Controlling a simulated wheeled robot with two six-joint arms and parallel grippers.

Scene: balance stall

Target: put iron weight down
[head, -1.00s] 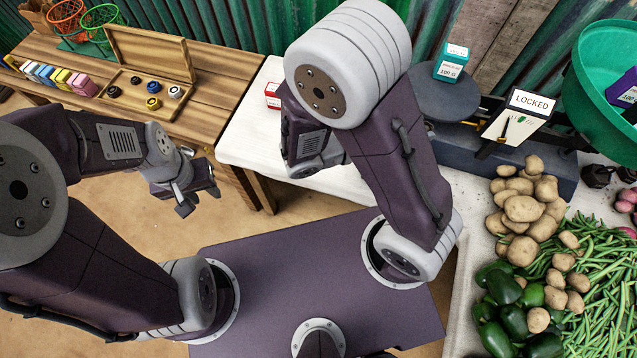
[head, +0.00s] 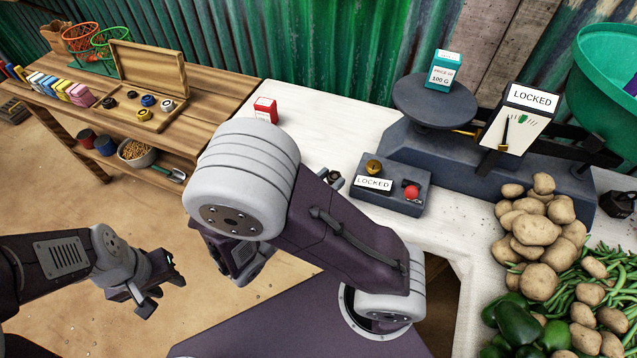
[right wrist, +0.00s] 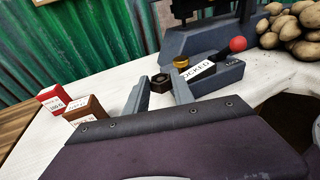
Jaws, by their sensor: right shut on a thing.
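The iron weight (right wrist: 160,82) is a small dark hexagonal piece. In the right wrist view it sits between the two fingers of my right gripper (right wrist: 159,93), which is shut on it. In the head view my right gripper (head: 334,179) shows just left of the small locked box, beyond my forearm, with the weight mostly hidden. The weight is over or on the white tabletop (head: 318,140); I cannot tell whether it touches. My left gripper (head: 162,290) is open and empty over the floor at the left.
A dark box marked LOCKED (head: 398,203) with brass and red knobs stands close right of my right gripper. Behind it is the scale (head: 440,146) with a teal box (head: 445,72) on its plate. Red (right wrist: 52,98) and brown (right wrist: 84,110) boxes stand left. Potatoes (head: 535,240) lie right.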

